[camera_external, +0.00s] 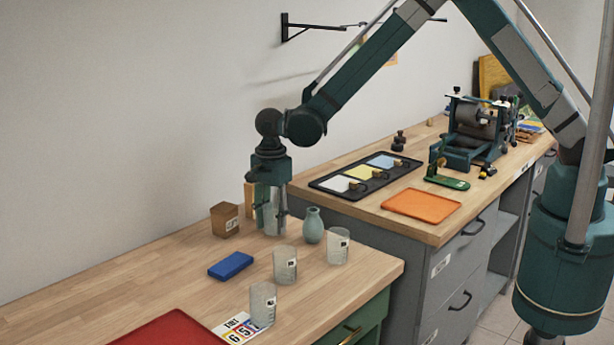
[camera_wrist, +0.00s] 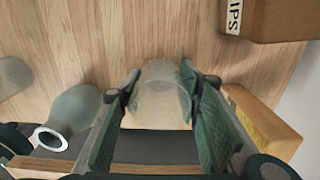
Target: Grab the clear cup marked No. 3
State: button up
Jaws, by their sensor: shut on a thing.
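My gripper (camera_external: 269,212) is low over the back of the near wooden bench, pointing down. In the wrist view its green-padded fingers (camera_wrist: 160,82) are shut on a clear cup (camera_wrist: 160,102), one on each side. No number shows on this cup. Three other clear cups with small labels stand upright on the bench: one in the middle (camera_external: 285,265), one to the right (camera_external: 338,247) and one nearer the front (camera_external: 263,304). Their numbers are too small to read. I cannot tell whether the held cup touches the bench.
A grey-green vase (camera_external: 313,227) stands close right of my gripper; it also shows in the wrist view (camera_wrist: 72,110). A brown box (camera_external: 224,220) is close left. A blue block (camera_external: 231,265), number card (camera_external: 240,327) and red tray (camera_external: 172,330) lie in front. The left bench is clear.

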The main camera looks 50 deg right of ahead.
notch_tip(320, 180, up, 10)
dwell(0.9)
